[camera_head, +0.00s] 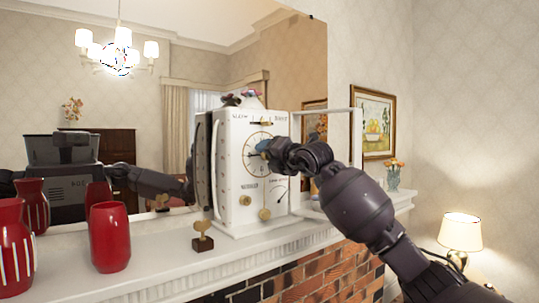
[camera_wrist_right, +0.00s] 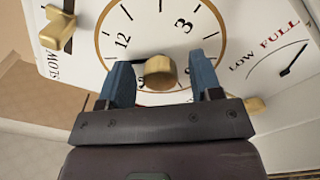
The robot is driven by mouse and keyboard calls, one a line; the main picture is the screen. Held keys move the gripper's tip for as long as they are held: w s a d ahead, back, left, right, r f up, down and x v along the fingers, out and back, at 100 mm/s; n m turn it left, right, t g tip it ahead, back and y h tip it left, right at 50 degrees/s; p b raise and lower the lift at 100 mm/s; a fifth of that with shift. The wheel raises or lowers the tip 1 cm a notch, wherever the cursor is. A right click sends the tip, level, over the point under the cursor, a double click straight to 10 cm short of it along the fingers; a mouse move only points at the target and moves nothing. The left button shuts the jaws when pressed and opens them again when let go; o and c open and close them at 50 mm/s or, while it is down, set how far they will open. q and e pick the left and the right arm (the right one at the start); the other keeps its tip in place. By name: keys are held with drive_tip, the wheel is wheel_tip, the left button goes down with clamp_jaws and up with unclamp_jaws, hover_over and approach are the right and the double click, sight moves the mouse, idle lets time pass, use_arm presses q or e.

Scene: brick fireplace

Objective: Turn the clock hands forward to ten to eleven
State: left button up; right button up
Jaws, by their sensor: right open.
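The clock (camera_head: 228,185) is a white box-shaped unit with a round, gold-ringed dial, standing upright on the mantel. My right gripper (camera_head: 264,147) is at the dial and covers part of it in the head view. In the right wrist view, the blue fingers of this gripper (camera_wrist_right: 161,64) are open, one on each side of the gold centre knob (camera_wrist_right: 160,73), with small gaps. The dial (camera_wrist_right: 145,25) appears rotated there, with 12 at left and 3 at upper right. A dark hand shows partly behind the knob; its full direction is hidden. My left gripper is not in view.
Red vases (camera_head: 109,238) and a small gold ornament (camera_head: 203,237) stand left of the clock on the white mantel (camera_head: 150,260). A mirror (camera_head: 215,62) is behind. A gold lever (camera_wrist_right: 58,28) and a gauge (camera_wrist_right: 285,72) flank the dial.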

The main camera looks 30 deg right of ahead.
drive_tip(key=shift+c, duration=0.4)
drive_tip(key=c, duration=0.9)
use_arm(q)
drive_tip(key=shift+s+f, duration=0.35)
use_arm(e)
drive_tip(key=shift+o, duration=0.2)
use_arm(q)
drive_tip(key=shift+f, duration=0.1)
use_arm(e)
drive_tip(key=shift+f, duration=0.1)
drive_tip(key=shift+m+b, duration=0.35)
drive_tip(key=shift+m, duration=0.05)
drive_tip(key=shift+w+m, duration=0.1)
drive_tip(key=shift+m, duration=1.2)
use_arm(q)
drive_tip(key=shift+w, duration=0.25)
use_arm(e)
drive_tip(key=shift+m, duration=1.2)
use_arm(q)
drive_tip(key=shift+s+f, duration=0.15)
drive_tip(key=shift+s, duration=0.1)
